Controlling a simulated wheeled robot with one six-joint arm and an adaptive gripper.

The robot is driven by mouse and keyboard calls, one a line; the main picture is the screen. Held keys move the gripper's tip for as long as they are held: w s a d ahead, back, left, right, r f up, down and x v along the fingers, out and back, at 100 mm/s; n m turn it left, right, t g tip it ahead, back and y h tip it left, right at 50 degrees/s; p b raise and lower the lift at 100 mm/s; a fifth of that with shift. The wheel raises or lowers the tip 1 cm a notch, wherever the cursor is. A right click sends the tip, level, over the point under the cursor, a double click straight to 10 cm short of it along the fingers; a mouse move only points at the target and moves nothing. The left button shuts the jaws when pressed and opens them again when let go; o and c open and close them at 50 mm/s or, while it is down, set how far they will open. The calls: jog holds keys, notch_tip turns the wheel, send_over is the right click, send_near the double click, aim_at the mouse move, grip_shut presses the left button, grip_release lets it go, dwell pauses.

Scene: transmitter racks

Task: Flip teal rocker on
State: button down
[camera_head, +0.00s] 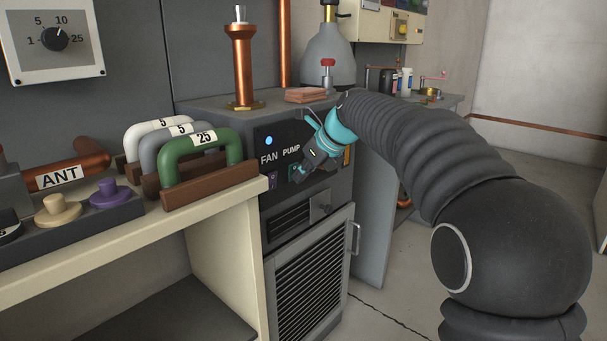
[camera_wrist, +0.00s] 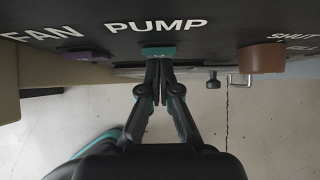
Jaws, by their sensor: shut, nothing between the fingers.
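The teal rocker (camera_wrist: 158,52) sits under the PUMP label on the dark cabinet panel in the wrist view. In the head view a bit of the teal rocker (camera_head: 293,172) shows beside my gripper. My gripper (camera_head: 300,174) is shut and empty, at the panel below the PUMP label. In the wrist view the fingertips of my gripper (camera_wrist: 158,62) are together right at the rocker's lower edge. I cannot tell whether they touch it. The rocker's on or off position is not clear.
A blue lamp (camera_head: 269,141) glows above FAN. A louvred door (camera_head: 310,285) is below. The counter with green (camera_head: 205,155), grey and white handles stands close on the left.

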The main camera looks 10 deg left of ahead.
jog(key=shift+r+p, duration=0.8)
jog(key=shift+p, duration=0.05)
jog(key=s+d+r, duration=0.6)
jog(key=d, duration=0.3)
jog(key=shift+s+r+p, duration=0.25)
jog(key=shift+r+p, duration=0.15)
jog(key=shift+d, duration=0.1)
